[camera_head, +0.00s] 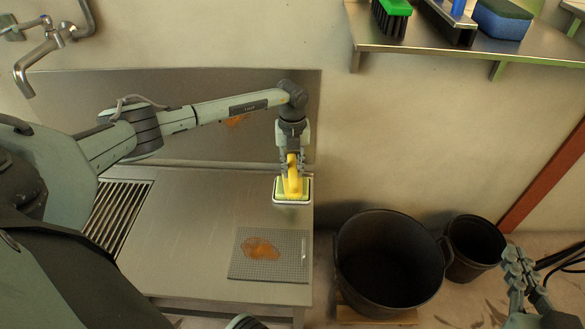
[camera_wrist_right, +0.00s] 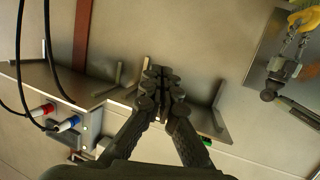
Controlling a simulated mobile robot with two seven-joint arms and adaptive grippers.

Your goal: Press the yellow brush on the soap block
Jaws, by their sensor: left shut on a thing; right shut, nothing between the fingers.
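My left gripper (camera_head: 291,164) is shut on the yellow brush (camera_head: 294,181) at the right back corner of the steel counter. Directly under the brush is a pale green block with a white rim (camera_head: 292,201). It looks like the soap block, but I cannot tell it surely from the brush's own base, nor whether they touch. The brush and left gripper also show at the top right of the right wrist view (camera_wrist_right: 303,18). My right gripper (camera_head: 520,272) is shut and empty at the lower right, away from the counter; its fingers meet in the right wrist view (camera_wrist_right: 163,90).
A grey mat with an orange-brown patch (camera_head: 261,249) lies on the steel counter (camera_head: 190,235), in front of the brush. Another orange smear (camera_head: 236,121) is on the back panel. Black buckets (camera_head: 390,262) stand right of the counter. A shelf (camera_head: 450,46) holds brushes and a sponge.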

